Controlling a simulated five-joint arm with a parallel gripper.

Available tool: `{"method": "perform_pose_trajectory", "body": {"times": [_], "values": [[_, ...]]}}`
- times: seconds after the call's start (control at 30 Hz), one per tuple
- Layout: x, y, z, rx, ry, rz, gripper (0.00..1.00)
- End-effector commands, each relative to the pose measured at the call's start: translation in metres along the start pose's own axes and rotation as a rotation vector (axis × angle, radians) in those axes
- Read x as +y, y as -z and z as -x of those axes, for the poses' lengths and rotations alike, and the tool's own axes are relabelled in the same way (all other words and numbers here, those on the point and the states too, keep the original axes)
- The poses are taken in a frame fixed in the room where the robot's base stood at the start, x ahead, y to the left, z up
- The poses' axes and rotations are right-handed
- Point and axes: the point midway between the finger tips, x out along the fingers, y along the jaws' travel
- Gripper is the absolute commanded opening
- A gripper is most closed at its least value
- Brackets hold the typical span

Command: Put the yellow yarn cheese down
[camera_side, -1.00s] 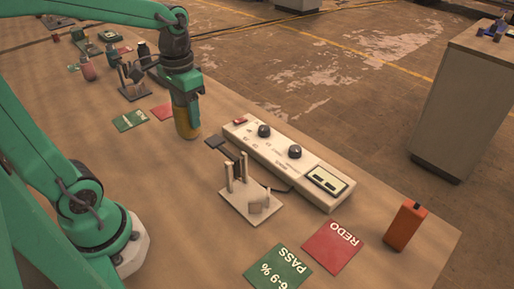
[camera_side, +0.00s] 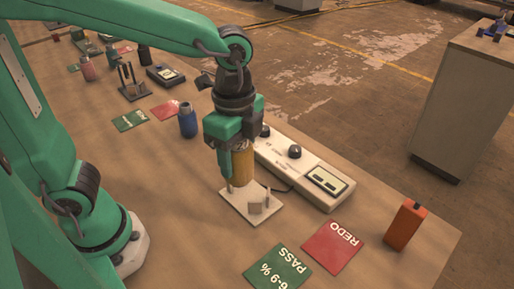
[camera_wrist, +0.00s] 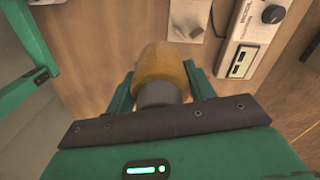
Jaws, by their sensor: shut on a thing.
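The yellow yarn cheese (camera_side: 242,168) is upright in my gripper (camera_side: 241,163), which is shut on it. It also shows in the wrist view (camera_wrist: 160,64), between the two green fingers (camera_wrist: 161,92). In the side view its lower end is over the back part of the white stand (camera_side: 266,215) with short posts and a small block. The cheese hides some of the posts, and I cannot tell whether it touches the stand.
A white meter box (camera_side: 314,179) with knobs and a display lies behind the stand. A green PASS card (camera_side: 279,268) and a red REDO card (camera_side: 333,246) lie in front. A blue bottle-like thing (camera_side: 187,123) stands behind left, an orange block (camera_side: 404,225) at right.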

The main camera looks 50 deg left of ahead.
Motion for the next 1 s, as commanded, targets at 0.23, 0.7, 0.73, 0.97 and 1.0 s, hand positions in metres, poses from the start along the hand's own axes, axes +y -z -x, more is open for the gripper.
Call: {"method": "perform_pose_trajectory", "body": {"times": [0.23, 0.7, 0.73, 0.97, 1.0], "values": [[0.022, 0.028, 0.0, 0.001, 0.001, -0.228, 0.29], [0.027, 0.032, -0.048, 0.0, 0.0, -0.27, 0.29], [0.026, 0.032, -0.049, 0.0, 0.0, -0.27, 0.29], [0.025, 0.032, -0.051, 0.001, 0.001, -0.269, 0.29], [0.023, 0.031, -0.052, 0.0, 0.001, -0.268, 0.29]]}}
